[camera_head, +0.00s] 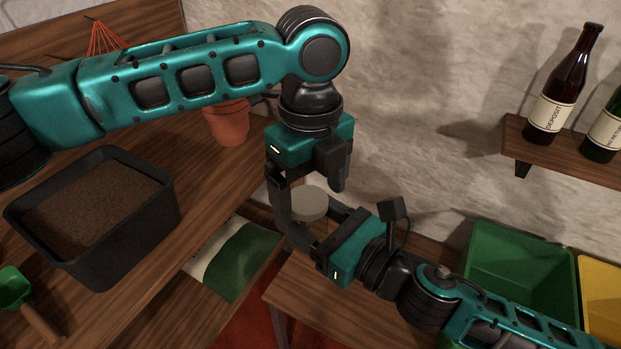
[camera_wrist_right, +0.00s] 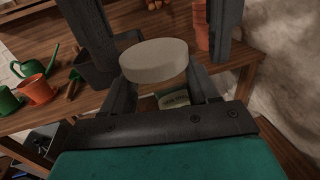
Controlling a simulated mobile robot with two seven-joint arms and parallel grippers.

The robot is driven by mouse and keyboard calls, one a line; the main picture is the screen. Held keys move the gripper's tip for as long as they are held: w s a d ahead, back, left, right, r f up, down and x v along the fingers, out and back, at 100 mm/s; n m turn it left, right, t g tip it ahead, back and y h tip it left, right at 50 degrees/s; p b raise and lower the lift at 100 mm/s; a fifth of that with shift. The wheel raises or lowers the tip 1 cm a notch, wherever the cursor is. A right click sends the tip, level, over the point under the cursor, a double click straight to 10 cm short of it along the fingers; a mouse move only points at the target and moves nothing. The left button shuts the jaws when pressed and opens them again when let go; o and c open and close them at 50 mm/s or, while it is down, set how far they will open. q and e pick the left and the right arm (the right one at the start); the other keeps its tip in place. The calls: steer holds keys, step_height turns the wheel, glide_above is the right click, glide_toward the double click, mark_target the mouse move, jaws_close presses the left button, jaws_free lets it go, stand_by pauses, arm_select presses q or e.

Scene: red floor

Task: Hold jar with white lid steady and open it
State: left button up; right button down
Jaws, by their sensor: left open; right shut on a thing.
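The jar's pale round lid (camera_head: 309,202) shows between my grippers in the head view. In the right wrist view the lid (camera_wrist_right: 154,62) is large and close, and most of the jar's body is hidden or hard to make out below it. My right gripper (camera_head: 312,222) comes from the lower right and is shut on the jar, one finger on each side below the lid. My left gripper (camera_head: 306,182) points down from above. It is open, with its fingers on either side of the lid; in the right wrist view gaps show between these fingers and the lid.
A black soil tray (camera_head: 90,268) and terracotta pots (camera_head: 228,122) stand on the wooden bench at left. A green and white bag (camera_head: 236,262) lies below. Green (camera_head: 520,270) and yellow (camera_head: 602,300) bins are at right. A wall shelf (camera_head: 560,150) holds bottles.

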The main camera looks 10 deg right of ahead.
arm_select(q)
steer(key=shift+d, duration=0.1)
steer(key=c, duration=1.1)
steer(key=n, duration=0.4)
steer(key=shift+d+n, duration=0.1)
steer(key=shift+n, duration=0.3)
steer(key=n, duration=0.5)
steer(key=shift+w+r+n, duration=0.1)
steer(key=shift+w+n, duration=0.05)
steer(key=shift+n, duration=0.25)
steer(key=n, duration=0.5)
steer(key=shift+w+n, duration=0.1)
steer(key=shift+n, duration=0.3)
steer(key=n, duration=0.5)
steer(key=shift+a, duration=0.2)
steer(key=shift+r, duration=0.2)
steer(key=shift+r, duration=0.85)
